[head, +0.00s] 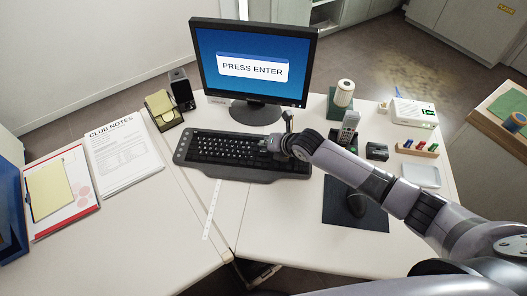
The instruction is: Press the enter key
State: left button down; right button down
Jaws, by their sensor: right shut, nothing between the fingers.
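A black keyboard (215,150) lies on the white desk in front of the monitor (253,62). The monitor's blue screen shows a "PRESS ENTER" box. My right arm reaches in from the lower right. My right gripper (270,145) is shut and empty, at the right part of the keyboard. I cannot tell whether it touches any key. The enter key cannot be made out; the gripper and wrist cover that part of the keyboard. My left gripper is not in view.
A mouse (356,205) lies on a dark mat (340,217) right of the keyboard, close under my right arm. A phone handset (348,127), a cream roll (344,93) and a small white tray (421,176) stand beyond the arm. Papers (122,152) lie on the left. The front desk area is clear.

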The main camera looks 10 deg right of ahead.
jog(key=shift+f+b, duration=0.3)
jog(key=shift+f, duration=0.1)
dwell(0.5)
dwell(0.3)
jog(key=shift+r+p, duration=0.75)
jog(key=shift+r, duration=0.05)
notch_tip(320, 180, up, 5)
jog(key=p, duration=0.4)
jog(key=shift+r+p, duration=0.1)
jog(key=shift+p, duration=0.2)
dwell(0.4)
